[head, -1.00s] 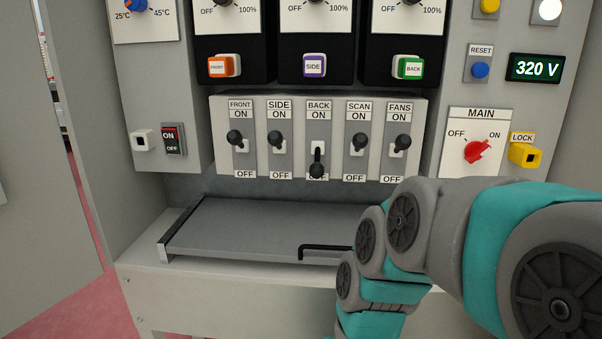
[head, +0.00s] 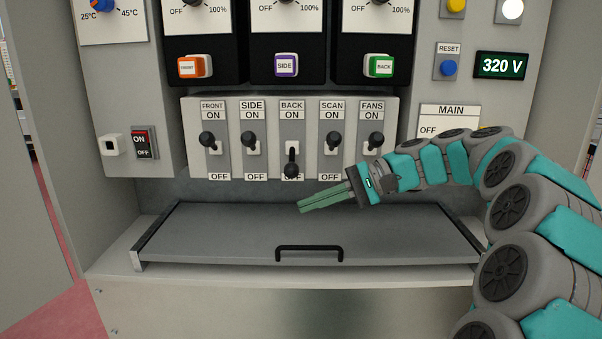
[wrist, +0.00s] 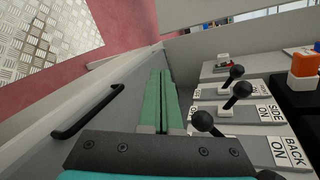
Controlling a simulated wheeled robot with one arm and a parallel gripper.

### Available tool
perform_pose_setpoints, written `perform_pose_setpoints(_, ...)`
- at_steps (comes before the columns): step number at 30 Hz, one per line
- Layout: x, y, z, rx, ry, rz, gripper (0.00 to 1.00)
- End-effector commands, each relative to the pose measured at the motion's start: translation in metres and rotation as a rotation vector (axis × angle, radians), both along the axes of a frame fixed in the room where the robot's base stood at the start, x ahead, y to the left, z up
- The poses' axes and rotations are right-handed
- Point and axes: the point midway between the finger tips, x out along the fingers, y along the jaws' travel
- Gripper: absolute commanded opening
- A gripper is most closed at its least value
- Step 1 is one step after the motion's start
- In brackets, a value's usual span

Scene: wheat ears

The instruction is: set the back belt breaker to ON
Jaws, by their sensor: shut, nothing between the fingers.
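The back belt breaker is the middle lever in the breaker row. Its black knob (head: 291,170) points down by the OFF label in the head view. In the wrist view its knob (wrist: 203,120) sits lower on the panel than its neighbours. The front lever (head: 208,140), side lever (head: 249,140), scan lever (head: 333,140) and fans lever (head: 375,140) point up toward ON. My gripper (head: 299,207) has green fingers pressed together. The fingertips are just below the back lever, apart from it, above the grey shelf. The shut fingers also show in the wrist view (wrist: 161,75).
A grey shelf lid (head: 220,232) with a black handle (head: 310,248) lies under the breaker row. The side lever and scan lever stand close on either side of the back lever. Black modules with the orange front button (head: 195,67) are above. My arm covers the main switch.

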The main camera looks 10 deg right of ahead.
Motion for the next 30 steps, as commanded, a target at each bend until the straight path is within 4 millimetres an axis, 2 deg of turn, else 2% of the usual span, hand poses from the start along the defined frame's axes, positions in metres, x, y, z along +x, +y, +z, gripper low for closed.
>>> perform_pose_setpoints(1, 0.012, -0.022, 0.003, 0.038, -0.008, -0.034, 0.00)
perform_pose_setpoints(6, 0.034, -0.086, 0.019, 0.144, -0.055, -0.122, 0.00)
perform_pose_setpoints(12, 0.042, -0.146, 0.027, 0.218, -0.101, -0.194, 0.00)
perform_pose_setpoints(15, 0.043, -0.167, 0.028, 0.239, -0.117, -0.220, 0.00)
perform_pose_setpoints(21, 0.042, -0.188, 0.030, 0.257, -0.136, -0.245, 0.00)
perform_pose_setpoints(30, 0.042, -0.190, 0.031, 0.260, -0.138, -0.246, 0.00)
